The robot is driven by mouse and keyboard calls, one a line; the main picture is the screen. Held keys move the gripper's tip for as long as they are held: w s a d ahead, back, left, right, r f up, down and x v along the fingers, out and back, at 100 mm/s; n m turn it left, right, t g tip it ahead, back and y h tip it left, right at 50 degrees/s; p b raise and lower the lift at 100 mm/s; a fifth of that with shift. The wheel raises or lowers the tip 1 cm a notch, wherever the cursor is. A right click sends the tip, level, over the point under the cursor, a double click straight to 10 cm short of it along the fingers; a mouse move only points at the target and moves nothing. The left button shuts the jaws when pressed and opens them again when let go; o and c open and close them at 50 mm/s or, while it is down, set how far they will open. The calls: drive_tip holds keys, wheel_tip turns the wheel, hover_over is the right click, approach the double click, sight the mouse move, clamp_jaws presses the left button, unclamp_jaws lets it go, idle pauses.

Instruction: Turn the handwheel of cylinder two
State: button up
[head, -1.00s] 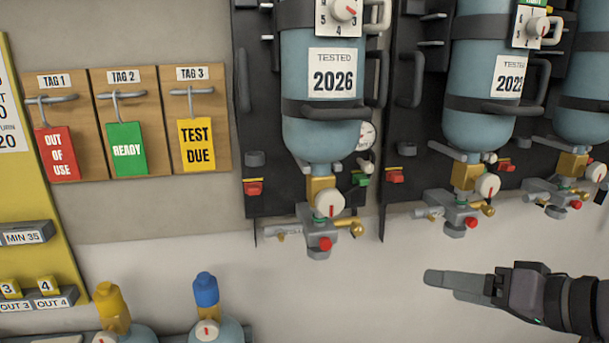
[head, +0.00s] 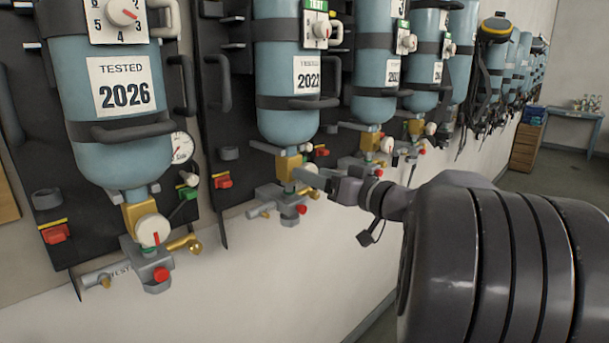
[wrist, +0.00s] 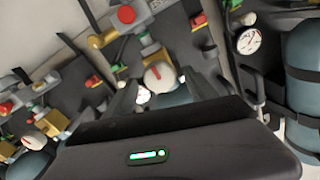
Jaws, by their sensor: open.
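The second blue cylinder (head: 290,75) in the row hangs upright on a black backplate, with a label that looks like 2022. Below it is a brass valve (head: 289,167) with a white handwheel (head: 309,171), partly covered by my gripper in the head view. In the wrist view a white handwheel with a red mark (wrist: 158,76) sits between my two grey fingers. My gripper (head: 308,180) is open at that valve, with fingers apart on either side of the wheel. I cannot tell whether they touch it.
The first cylinder (head: 108,80), marked 2026, hangs to the left with its own handwheel (head: 152,230) and a gauge (head: 181,147). More cylinders (head: 378,70) continue to the right. Grey manifold fittings (head: 275,197) and a red knob (head: 301,209) lie just below the valve.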

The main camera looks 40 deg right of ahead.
drive_tip(key=shift+w+a, duration=0.1)
drive_tip(key=shift+w, duration=0.95)
drive_tip(key=c, duration=1.4)
drive_tip(key=shift+m+b, duration=0.3)
